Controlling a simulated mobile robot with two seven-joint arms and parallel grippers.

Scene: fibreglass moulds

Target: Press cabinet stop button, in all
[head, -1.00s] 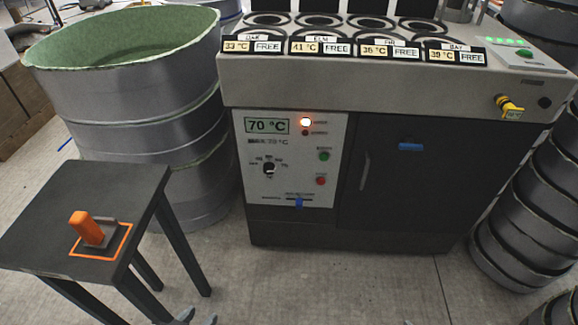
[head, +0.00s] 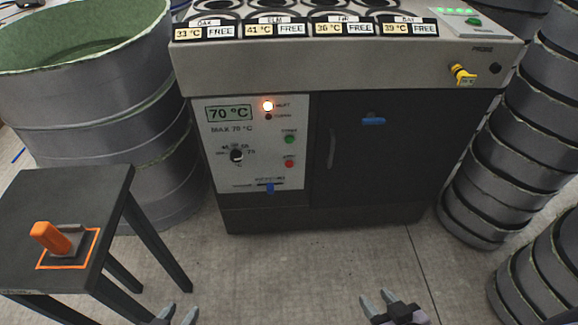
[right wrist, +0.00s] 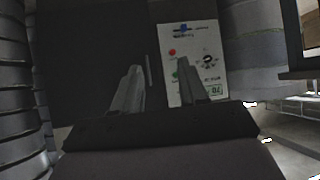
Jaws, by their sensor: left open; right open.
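The dark cabinet (head: 255,212) stands ahead under a grey top. Its white control panel (head: 222,180) carries a green display reading 70 °C, a lit orange lamp, a black dial (head: 236,156), a green button (head: 289,139) and a red button (head: 289,163), whose label is too small to read surely. The panel shows upside down in the right wrist view, with the red button (right wrist: 172,52) between and beyond the fingers. My left gripper (head: 179,311) and right gripper (head: 379,299) are open and empty at the bottom of the head view, apart from the cabinet.
A small table (head: 96,207) with an orange-handled device (head: 52,239) stands left. Grey ring moulds (head: 480,190) stack at right. The floor ahead is clear.

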